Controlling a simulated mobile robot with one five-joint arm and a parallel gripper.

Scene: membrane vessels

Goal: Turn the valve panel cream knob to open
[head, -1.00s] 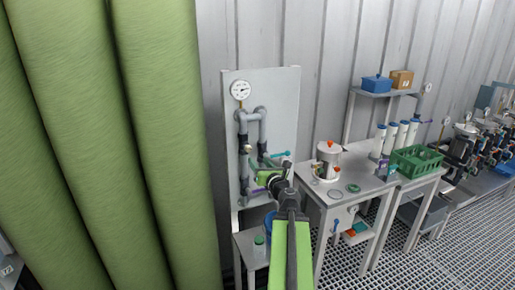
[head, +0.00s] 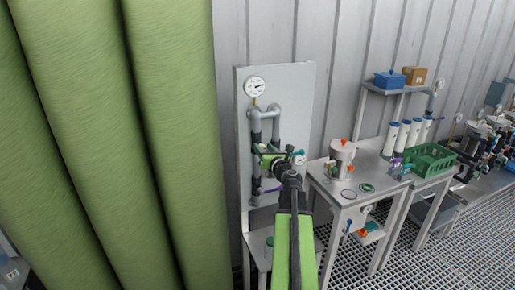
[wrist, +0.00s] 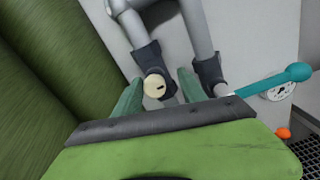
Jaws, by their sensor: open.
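The valve panel (head: 297,85) is a pale upright board with grey pipes, left of the steel table in the head view. The cream knob (wrist: 154,88) is a small round disc with a dark slot, on a dark pipe fitting in the wrist view. My gripper (wrist: 160,77) is open, with one green finger on each side of the knob in the picture. I cannot tell whether either finger touches it. In the head view my gripper (head: 266,158) is in front of the panel's pipes and hides the knob.
A teal lever handle (wrist: 275,79) sticks out just right of my fingers. A pressure gauge (head: 255,87) sits at the panel's top. Large green membrane rolls (head: 165,140) stand close on the left. A steel table (head: 340,190) with a metal vessel (head: 342,160) stands right.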

